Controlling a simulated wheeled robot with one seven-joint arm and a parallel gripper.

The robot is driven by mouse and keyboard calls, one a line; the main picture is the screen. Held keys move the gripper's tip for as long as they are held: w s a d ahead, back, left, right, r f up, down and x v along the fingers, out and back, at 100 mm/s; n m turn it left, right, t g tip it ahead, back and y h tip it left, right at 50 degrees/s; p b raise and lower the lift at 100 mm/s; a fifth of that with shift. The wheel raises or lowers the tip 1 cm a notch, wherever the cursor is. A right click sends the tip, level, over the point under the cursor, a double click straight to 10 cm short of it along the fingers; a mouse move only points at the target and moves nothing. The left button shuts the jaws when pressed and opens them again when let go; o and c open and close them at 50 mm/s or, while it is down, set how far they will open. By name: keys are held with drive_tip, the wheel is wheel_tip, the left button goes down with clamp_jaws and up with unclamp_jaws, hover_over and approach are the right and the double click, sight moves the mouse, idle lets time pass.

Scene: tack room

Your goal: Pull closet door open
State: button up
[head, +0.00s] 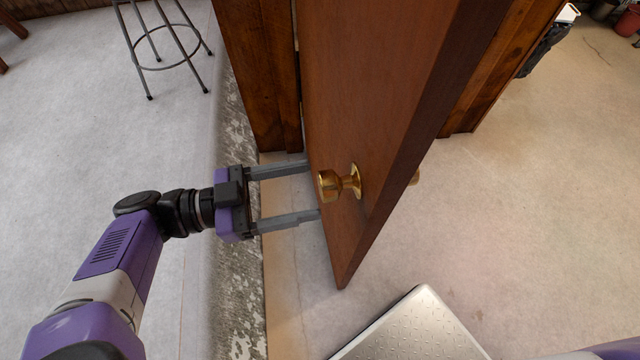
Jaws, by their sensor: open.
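The brown wooden closet door (385,90) stands ajar, swung out from its frame (262,75). A brass knob (340,185) is on the face towards my gripper. No object shows between the fingers. The finger ends meet the door's outline left of the knob; I cannot tell whether they touch the door or are partly hidden by it.
A metal stool (160,67) stands on the pale floor at the upper left. A worn strip of floor (235,290) runs along the doorway. Several items, one a red container (628,22), stand at the upper right.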

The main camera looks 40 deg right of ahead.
drive_tip(key=shift+v, duration=1.5)
drive_tip(key=s+a+f+n+t, duration=0.1)
drive_tip(key=s+f+n+t, duration=0.2)
drive_tip(key=s+t, duration=0.25)
drive_tip(key=s+f+n+t+y+p, duration=0.1)
drive_tip(key=s+f+n+t, duration=0.3)
drive_tip(key=s, duration=0.3)
drive_tip(key=s+a+f+n+t, duration=0.1)
drive_tip(key=s+n+t, duration=0.2)
drive_tip(key=s+t, duration=0.35)
drive_tip(key=s+d+n+t+y, duration=0.5)
drive_tip(key=d+n+y, duration=0.1)
drive_tip(key=d+y, duration=0.1)
drive_tip(key=w+d+r+n+y, duration=0.1)
drive_tip(key=d+r+n+y, duration=0.1)
drive_tip(key=r+n+y, duration=0.1)
drive_tip(key=w+d+r+n+t+y+p, duration=0.1)
drive_tip(key=w+d+r+n+y, duration=0.1)
drive_tip(key=r+y, duration=0.3)
drive_tip(key=shift+w+d+n+p, duration=0.3)
drive_tip(key=shift+d+n, duration=0.35)
drive_tip(key=shift+n, duration=0.25)
